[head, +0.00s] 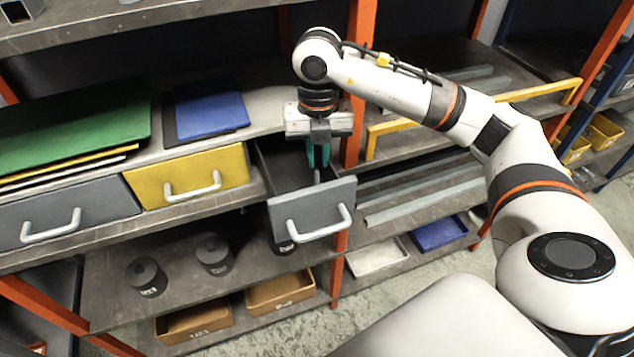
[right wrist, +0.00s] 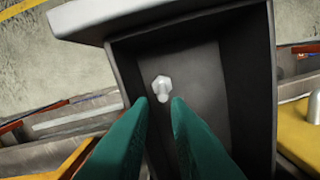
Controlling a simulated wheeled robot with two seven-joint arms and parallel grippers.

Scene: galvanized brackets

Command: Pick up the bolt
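A small pale metal bolt (right wrist: 161,86) stands out against the dark floor of the open grey drawer (right wrist: 228,72), near its middle. In the head view the drawer (head: 311,209) is pulled out from the shelf. My right gripper (head: 318,163) points down into it with green fingers. In the right wrist view the fingertips of my right gripper (right wrist: 160,103) are apart, with the bolt's lower end between or just beyond them. Gaps show on both sides, and I cannot tell the height between tips and bolt. My left gripper is not in view.
The drawer's walls stand close around my right gripper. A closed yellow drawer (head: 187,176) and a closed grey drawer (head: 68,211) are to the left. A blue folder (head: 209,107) lies above. An orange post (head: 358,75) stands just right of the gripper.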

